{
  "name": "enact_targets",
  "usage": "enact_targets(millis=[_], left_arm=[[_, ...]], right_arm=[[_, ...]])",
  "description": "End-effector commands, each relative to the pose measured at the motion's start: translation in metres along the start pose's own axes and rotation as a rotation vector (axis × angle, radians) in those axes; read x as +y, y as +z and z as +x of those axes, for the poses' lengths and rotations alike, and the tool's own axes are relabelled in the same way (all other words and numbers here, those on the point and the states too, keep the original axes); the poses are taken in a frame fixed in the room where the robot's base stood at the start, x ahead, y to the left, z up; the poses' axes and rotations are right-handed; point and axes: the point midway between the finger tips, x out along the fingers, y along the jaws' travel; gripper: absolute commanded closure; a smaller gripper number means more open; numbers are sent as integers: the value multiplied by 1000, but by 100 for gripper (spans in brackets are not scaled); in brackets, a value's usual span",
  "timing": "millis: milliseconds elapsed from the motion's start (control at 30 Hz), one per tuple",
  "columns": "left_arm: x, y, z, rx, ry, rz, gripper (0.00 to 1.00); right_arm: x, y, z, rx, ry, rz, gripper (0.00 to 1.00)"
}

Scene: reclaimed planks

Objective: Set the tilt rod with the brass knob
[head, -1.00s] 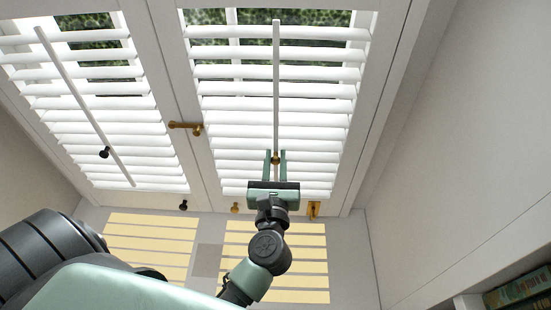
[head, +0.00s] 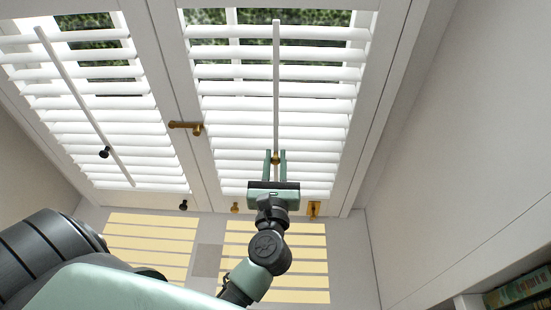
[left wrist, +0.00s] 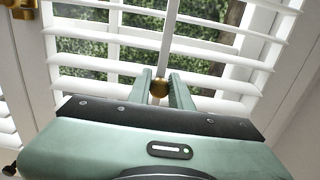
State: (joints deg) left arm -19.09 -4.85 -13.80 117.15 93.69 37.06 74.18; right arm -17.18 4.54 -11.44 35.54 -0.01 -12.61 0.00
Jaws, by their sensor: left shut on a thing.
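The tilt rod (head: 276,90) with the brass knob (head: 275,159) runs down the front of the right shutter panel. The knob also shows in the left wrist view (left wrist: 159,87), low on the rod. My left gripper (head: 275,156) is shut on the brass knob, with one green finger on each side of it. Another tilt rod (head: 84,107) on the left panel slants and carries a black knob (head: 104,152). The white slats (head: 230,105) of the right panel stand open, with gaps between them. My right gripper is not in view.
A brass latch (head: 186,127) sits on the stile between the panels. A small brass knob (head: 235,208), a black knob (head: 183,205) and a brass catch (head: 313,209) are along the bottom rail. Books (head: 517,288) stand at the lower right.

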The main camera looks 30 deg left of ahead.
Motion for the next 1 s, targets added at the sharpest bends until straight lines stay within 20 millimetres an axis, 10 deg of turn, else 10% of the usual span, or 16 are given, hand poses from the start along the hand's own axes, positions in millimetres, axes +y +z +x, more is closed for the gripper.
enact_targets(millis=[400,767,800,833,1000], left_arm=[[0,-51,0,0,1,0,100],[0,-54,0,5,0,1,100],[0,-54,0,5,0,1,68],[0,-54,0,5,0,1,60],[0,-53,0,2,0,1,57]], right_arm=[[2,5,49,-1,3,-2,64],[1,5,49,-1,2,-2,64],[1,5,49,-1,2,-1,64],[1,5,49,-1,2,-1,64],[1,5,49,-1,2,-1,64]])
